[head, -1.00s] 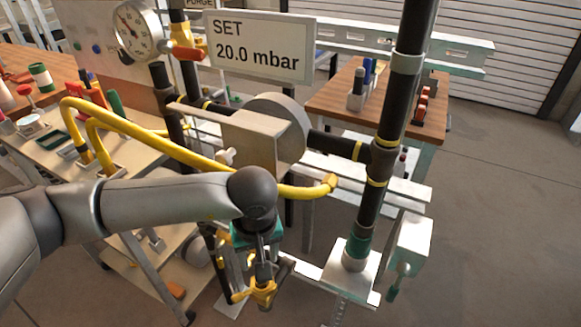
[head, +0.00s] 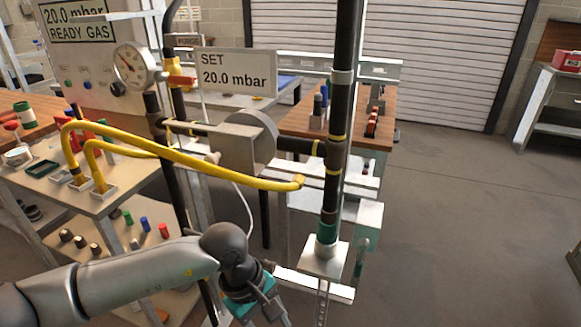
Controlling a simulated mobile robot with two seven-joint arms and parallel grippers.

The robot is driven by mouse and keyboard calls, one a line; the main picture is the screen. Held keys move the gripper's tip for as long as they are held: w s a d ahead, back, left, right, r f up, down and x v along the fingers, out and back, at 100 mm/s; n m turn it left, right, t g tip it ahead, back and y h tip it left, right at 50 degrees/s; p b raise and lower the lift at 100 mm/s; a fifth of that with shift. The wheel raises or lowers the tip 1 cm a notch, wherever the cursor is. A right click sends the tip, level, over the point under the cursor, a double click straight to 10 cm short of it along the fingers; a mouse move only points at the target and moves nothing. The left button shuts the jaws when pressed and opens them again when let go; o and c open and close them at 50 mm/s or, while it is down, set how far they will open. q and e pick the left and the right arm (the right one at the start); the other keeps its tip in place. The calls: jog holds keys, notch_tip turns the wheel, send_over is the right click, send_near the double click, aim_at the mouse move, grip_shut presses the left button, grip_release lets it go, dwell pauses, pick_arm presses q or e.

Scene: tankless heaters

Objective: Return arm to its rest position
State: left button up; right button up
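My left arm comes in from the left along the bottom of the head view. It bends down at a dark wrist joint. My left gripper (head: 268,310), with a teal part at its base, points down at the bottom edge, and its fingertips are cut off there. I cannot tell whether it is open or holds anything. It is below the yellow hose and left of the foot of the black vertical pipe (head: 340,110), apart from both as far as I can see. My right arm and gripper are not in view.
A black pipe rig carries a round gauge (head: 134,65), a grey regulator (head: 235,145) and a SET 20.0 mbar sign (head: 236,78). A yellow hose (head: 200,163) arches above my arm. A cart (head: 120,195) stands left.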

pick_arm(q)
jog(key=w+d+n+t+h, duration=0.4)
jog(key=d+n+h, duration=0.65)
jog(key=n, duration=0.85)
jog(key=w+a+f+n+t+y, duration=0.4)
jog(key=a+f+n+t+y, duration=0.35)
jog(key=a+f+n, duration=1.15)
jog(key=s+a+f+n+g+y, duration=0.2)
jog(key=s+a+f+n+y, duration=0.25)
jog(key=s+f+n, duration=0.6)
jog(key=s+a+f+n+g, duration=0.2)
jog(key=s+n, duration=0.2)
jog(key=s, duration=0.4)
jog(key=s+a+f+n+g+y, duration=0.1)
jog(key=s+a+f+n+g, duration=0.1)
jog(key=s, duration=0.6)
jog(key=s+a+f+n+g+y, duration=0.1)
jog(key=s+a+f+n+g, duration=0.1)
jog(key=s+f+n, duration=0.2)
jog(key=s+n, duration=0.2)
jog(key=s, duration=0.2)
jog(key=shift+s+a+f, duration=0.15)
jog(key=shift+s, duration=0.05)
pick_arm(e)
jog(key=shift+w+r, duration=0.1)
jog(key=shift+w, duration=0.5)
pick_arm(q)
jog(key=shift+w, duration=0.1)
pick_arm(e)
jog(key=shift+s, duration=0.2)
